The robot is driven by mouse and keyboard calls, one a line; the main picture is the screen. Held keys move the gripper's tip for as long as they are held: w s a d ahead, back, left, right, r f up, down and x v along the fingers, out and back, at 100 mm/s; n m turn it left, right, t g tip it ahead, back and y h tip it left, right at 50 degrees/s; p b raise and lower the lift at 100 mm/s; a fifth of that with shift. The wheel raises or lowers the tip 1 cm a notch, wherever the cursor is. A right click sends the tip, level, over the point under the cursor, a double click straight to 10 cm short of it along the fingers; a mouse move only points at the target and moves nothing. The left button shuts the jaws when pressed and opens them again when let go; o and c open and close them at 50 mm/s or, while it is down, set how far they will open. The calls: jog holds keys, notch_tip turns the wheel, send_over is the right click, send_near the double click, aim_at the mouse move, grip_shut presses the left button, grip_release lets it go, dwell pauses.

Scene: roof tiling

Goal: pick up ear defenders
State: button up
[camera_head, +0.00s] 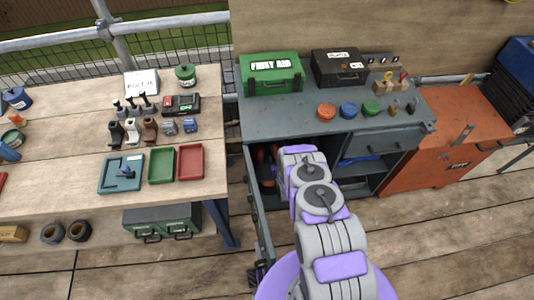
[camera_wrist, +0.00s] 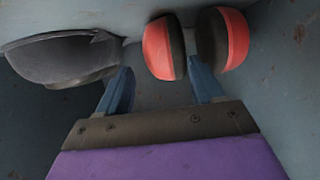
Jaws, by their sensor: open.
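The ear defenders (camera_wrist: 158,50) show in the wrist view as two red cups with black cushions, lying close together inside a grey cabinet. My gripper (camera_wrist: 161,65) is open, with its two blue fingers pointing toward them. The left cup is ahead of the gap between the fingers. The right fingertip is near the gap between the two cups; I cannot tell whether it touches. The headband is not clear. In the head view my arm reaches into the open cabinet, hiding the gripper, and some red shows beside the arm.
A dark grey curved object (camera_wrist: 62,58) lies left of the ear defenders, near my left finger. The cabinet door (camera_head: 258,205) stands open left of my arm. The cabinet top (camera_head: 285,125) carries a green first aid box (camera_head: 270,86) and several coloured lids. A wooden table (camera_head: 75,190) stands left.

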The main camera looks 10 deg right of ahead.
aim_at(275, 153)
jog(key=shift+w+d+f, duration=0.1)
jog(key=shift+w+f, duration=0.05)
jog(key=shift+w, duration=0.15)
jog(key=w, duration=0.1)
jog(key=w+a+f+b, duration=0.1)
jog(key=w+b, duration=0.1)
jog(key=w, duration=0.1)
jog(key=shift+a+f, duration=0.3)
jog(key=shift+f, duration=0.05)
jog(key=shift+d, duration=0.45)
jog(key=shift+c, duration=0.3)
jog(key=shift+d, duration=0.1)
jog(key=shift+c, duration=0.7)
jog(key=shift+w+a+r, duration=0.1)
jog(key=shift+a, duration=0.3)
jog(key=c, duration=0.7)
jog(key=shift+d, duration=0.1)
jog(key=shift+d+r, duration=0.1)
jog(key=shift+d, duration=0.05)
